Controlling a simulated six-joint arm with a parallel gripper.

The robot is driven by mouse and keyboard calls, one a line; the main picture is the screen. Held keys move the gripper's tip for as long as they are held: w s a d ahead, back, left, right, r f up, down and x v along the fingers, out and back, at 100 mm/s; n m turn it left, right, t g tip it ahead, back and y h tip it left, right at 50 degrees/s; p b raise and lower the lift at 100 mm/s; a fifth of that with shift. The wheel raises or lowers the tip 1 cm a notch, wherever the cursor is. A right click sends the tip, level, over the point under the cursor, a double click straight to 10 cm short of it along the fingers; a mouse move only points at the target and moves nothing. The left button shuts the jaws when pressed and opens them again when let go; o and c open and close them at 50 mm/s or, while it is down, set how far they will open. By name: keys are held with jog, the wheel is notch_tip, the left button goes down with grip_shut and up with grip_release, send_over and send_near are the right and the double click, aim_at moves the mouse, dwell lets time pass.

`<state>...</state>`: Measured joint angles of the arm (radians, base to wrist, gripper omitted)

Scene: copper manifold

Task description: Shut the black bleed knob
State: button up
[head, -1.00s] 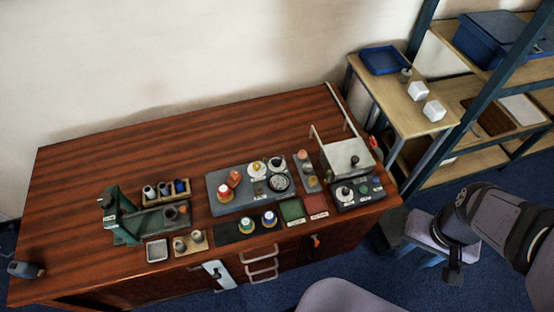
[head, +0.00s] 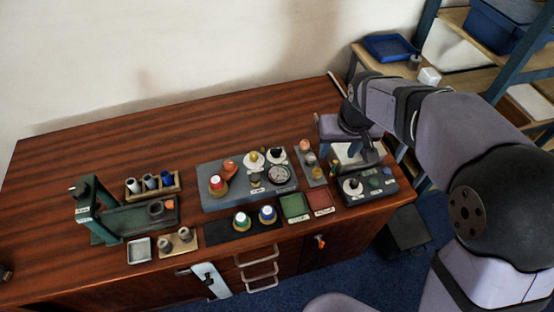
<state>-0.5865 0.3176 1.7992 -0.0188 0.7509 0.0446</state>
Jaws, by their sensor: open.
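A grey board (head: 214,202) in the middle of the table bears several knobs and a round gauge (head: 279,175). A black knob (head: 275,152) stands on a white dial at its back right. A second black knob (head: 352,184) stands on a white dial on the dark box at the right. The labels are too small to read, so I cannot tell which is the bleed knob. My gripper (head: 352,150) is open, pointing down over the pale stand behind the dark box, right of the grey board and apart from both black knobs.
The dark box (head: 382,194) sits at the table's right end. Green (head: 294,206) and red (head: 319,202) pads lie in front of the board. A green press (head: 88,205) and a wooden rack (head: 152,192) stand at the left. The table's back strip is clear.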

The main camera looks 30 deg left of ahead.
aim_at(276, 149)
jog(key=s+a+f+n+y+b, duration=0.1)
jog(key=a+f+n+y+b, duration=0.2)
jog(key=a, duration=1.3)
jog(key=shift+h, duration=0.7)
jog(key=shift+d+x, duration=0.1)
jog(key=shift+x, duration=1.75)
jog(key=shift+d+x, duration=0.15)
jog(key=shift+x, duration=1.65)
jog(key=shift+f, duration=0.1)
jog(key=shift+c, duration=0.5)
jog(key=c, duration=0.9)
